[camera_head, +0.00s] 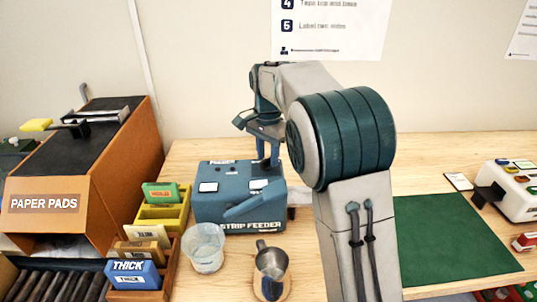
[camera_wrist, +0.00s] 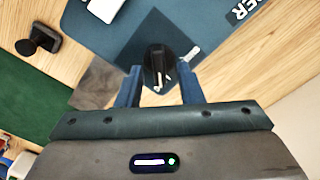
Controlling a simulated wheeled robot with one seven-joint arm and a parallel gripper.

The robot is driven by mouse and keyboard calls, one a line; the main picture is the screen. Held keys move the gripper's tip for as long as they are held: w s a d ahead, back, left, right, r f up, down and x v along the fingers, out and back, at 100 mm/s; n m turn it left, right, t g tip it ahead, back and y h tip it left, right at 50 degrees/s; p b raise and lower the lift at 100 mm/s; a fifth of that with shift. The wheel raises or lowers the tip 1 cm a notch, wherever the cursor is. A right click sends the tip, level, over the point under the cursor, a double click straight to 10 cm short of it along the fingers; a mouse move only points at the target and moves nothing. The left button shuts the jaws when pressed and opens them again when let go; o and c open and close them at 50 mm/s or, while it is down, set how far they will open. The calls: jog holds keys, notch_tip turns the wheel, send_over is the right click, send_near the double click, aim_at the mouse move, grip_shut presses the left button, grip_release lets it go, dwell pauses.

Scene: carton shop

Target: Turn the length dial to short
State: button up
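The blue strip feeder (camera_head: 240,205) stands on the wooden table, left of my arm in the head view. Its black dial (camera_wrist: 157,60) shows in the wrist view, with a white pointer line on it. A small white label (camera_wrist: 193,53) lies beside the dial, but its print is too small to read. My gripper (camera_head: 267,158) is over the back right of the feeder, pointing down. In the wrist view my gripper (camera_wrist: 159,74) is open, with one blue finger on each side of the dial. I cannot tell whether the fingers touch it. The dial is hidden in the head view.
A clear cup (camera_head: 205,250) and a metal cup (camera_head: 271,262) stand in front of the feeder. Left are a tray of small boxes (camera_head: 160,215) and an orange paper-pads machine (camera_head: 85,170). A green mat (camera_head: 450,240) lies right. A white device (camera_head: 515,190) stands beyond it.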

jog(key=shift+f, duration=0.1)
grip_shut()
jog(key=shift+n, duration=0.3)
jog(key=n+p, duration=0.2)
jog(key=n, duration=0.2)
jog(key=shift+w, duration=0.1)
jog(key=n+p, duration=0.1)
jog(key=n, duration=0.4)
jog(key=shift+a, duration=0.2)
jog(key=n+p, duration=0.1)
jog(key=n, duration=0.3)
jog(key=shift+a, duration=0.15)
jog(key=shift+a+n+p, duration=0.1)
jog(key=shift+n+p, duration=0.3)
jog(key=shift+n, duration=1.7)
